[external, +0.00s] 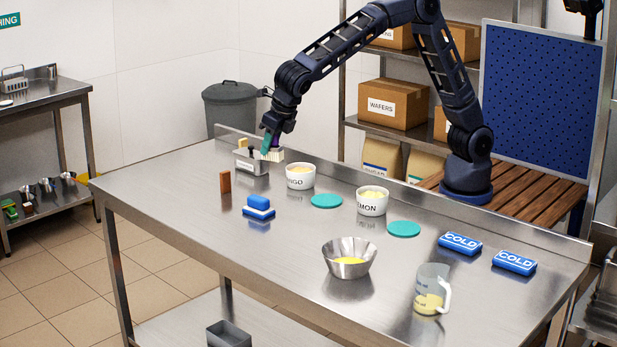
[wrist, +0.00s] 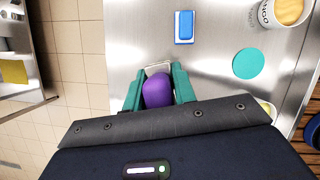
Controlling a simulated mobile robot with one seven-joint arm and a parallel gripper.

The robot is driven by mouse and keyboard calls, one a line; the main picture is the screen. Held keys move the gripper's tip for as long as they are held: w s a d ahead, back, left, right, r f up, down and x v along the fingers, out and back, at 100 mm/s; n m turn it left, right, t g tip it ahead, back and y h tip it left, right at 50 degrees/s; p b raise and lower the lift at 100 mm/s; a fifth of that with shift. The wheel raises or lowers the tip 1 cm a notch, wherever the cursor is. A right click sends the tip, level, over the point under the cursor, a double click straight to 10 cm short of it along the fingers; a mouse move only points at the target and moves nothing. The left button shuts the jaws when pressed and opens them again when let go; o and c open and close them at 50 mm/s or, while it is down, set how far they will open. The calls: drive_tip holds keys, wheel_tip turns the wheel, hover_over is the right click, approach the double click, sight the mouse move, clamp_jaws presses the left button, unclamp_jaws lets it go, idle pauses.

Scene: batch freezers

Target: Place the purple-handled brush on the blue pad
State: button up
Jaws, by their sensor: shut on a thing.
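My gripper (external: 268,144) is shut on the purple-handled brush (external: 273,156) and holds it near the table's back-left edge, its pale bristles low. In the wrist view, the purple handle (wrist: 158,91) sits between the teal fingers of my gripper (wrist: 157,84). The fingers hide most of the handle in the external view. The blue pad (external: 258,213), with a white layer, lies on the table in front of the brush, apart from it. The pad (wrist: 184,39) also shows ahead of the brush in the wrist view.
A brown block (external: 225,181) stands left of the pad. White bowls (external: 300,182), teal discs (external: 326,201), a metal bowl (external: 348,267) and a jug (external: 430,290) stand farther right. The front-left tabletop is clear.

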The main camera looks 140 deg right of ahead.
wheel_tip(320, 180, up, 4)
drive_tip(key=n, duration=0.1)
hover_over(250, 196)
drive_tip(key=a, duration=0.2)
drive_tip(key=shift+n+t, duration=0.3)
drive_tip(key=shift+t, duration=0.1)
drive_tip(key=f, duration=2)
drive_tip(key=shift+s, duration=0.35)
drive_tip(key=o, duration=1)
